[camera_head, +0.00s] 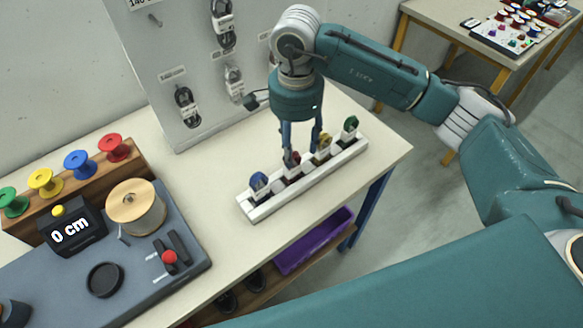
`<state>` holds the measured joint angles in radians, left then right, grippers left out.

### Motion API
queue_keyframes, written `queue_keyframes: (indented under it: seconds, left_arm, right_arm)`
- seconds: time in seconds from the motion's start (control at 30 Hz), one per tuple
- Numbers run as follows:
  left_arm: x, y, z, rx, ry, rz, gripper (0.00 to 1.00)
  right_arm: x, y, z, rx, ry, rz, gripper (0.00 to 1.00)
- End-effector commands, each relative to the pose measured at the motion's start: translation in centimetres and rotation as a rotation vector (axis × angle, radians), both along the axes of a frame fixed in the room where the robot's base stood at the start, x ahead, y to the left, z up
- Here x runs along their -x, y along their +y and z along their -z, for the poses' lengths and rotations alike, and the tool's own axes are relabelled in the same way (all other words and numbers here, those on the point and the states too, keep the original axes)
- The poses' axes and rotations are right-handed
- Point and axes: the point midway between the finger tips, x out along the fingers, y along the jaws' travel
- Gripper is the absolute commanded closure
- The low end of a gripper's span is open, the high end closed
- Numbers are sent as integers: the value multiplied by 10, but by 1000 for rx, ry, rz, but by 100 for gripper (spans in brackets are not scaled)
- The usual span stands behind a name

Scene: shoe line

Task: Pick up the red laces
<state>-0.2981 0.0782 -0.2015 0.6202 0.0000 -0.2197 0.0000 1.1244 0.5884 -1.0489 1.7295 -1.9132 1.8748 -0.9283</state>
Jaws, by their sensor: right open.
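The red laces (292,170) stand in a white rack (265,209) on the table, between the blue laces (259,184) and the yellow laces (323,147). The green laces (350,127) are at the rack's right end. My right gripper (302,150) points down over the rack, open. Its left finger is close above the red laces and partly hides them; its right finger is beside the yellow laces. I cannot tell whether either finger touches anything. My left gripper is not in view.
A grey pegboard (175,60) with hanging black and white laces stands behind. A purple bin (314,241) sits below the tabletop.

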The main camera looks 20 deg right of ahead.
Motion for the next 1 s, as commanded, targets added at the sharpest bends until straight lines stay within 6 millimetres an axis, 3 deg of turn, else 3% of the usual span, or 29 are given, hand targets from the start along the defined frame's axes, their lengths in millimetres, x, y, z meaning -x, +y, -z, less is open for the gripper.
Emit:
queue_keyframes:
  seconds: [0.1,0.43,0.7,0.97,1.0]
  left_arm:
    - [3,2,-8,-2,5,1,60]
    - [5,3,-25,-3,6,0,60]
    - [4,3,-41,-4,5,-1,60]
    - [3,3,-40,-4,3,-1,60]
    - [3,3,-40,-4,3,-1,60]
  right_arm:
    - [2,0,19,-1,7,1,50]
    - [0,2,48,-5,7,0,50]
    - [-3,2,86,-6,4,0,50]
    - [-4,2,90,-6,1,-1,50]
    - [-4,2,90,-6,1,-1,56]
